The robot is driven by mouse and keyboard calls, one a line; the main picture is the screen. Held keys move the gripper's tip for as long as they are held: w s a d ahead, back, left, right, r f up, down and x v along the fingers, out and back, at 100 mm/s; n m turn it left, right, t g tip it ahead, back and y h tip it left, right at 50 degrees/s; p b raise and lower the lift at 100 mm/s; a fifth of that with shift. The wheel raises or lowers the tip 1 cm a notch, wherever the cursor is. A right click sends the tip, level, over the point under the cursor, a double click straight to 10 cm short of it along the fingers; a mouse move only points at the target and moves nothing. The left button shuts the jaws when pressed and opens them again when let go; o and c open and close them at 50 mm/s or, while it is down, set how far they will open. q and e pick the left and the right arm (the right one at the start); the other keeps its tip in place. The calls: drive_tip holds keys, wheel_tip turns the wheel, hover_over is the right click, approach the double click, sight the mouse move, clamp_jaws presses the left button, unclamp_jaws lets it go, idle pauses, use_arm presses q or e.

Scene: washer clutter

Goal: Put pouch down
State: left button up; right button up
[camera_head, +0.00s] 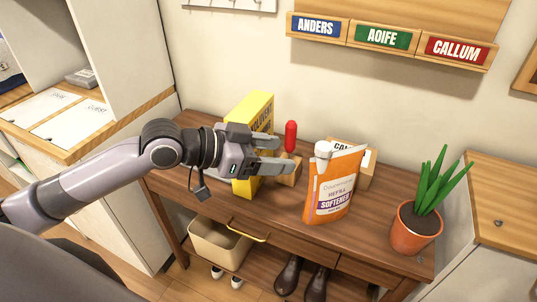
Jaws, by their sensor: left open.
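The orange and white softener refill pouch (336,185) stands upright on the brown wooden table (290,231), right of the middle. My left gripper (283,154) reaches in from the left, just left of the pouch. Its fingers point right toward the pouch and are open, with a gap between them and nothing held. The fingers are apart from the pouch. My right gripper is not in view.
A yellow box (250,118) stands behind my left gripper. A red-topped item (290,137) and a small lettered box (367,167) stand behind. A potted plant (413,230) is at the right. A bin (218,243) and shoes (288,276) sit below.

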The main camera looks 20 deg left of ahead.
use_arm(q)
drive_tip(key=s+f+n+t+y, duration=0.1)
drive_tip(key=s+f+n+y, duration=0.2)
drive_tip(key=f, duration=0.8)
drive_tip(key=s+f+n+t+y, duration=0.1)
drive_tip(key=s+f+n+y, duration=0.3)
drive_tip(key=f, duration=0.6)
drive_tip(key=s+a+f+g, duration=0.1)
drive_tip(key=s+a+f, duration=0.2)
drive_tip(key=s+f, duration=0.5)
drive_tip(key=shift+s+f+y, duration=0.25)
drive_tip(key=shift+s+y, duration=0.05)
drive_tip(key=shift+s, duration=0.65)
drive_tip(key=shift+a, duration=0.1)
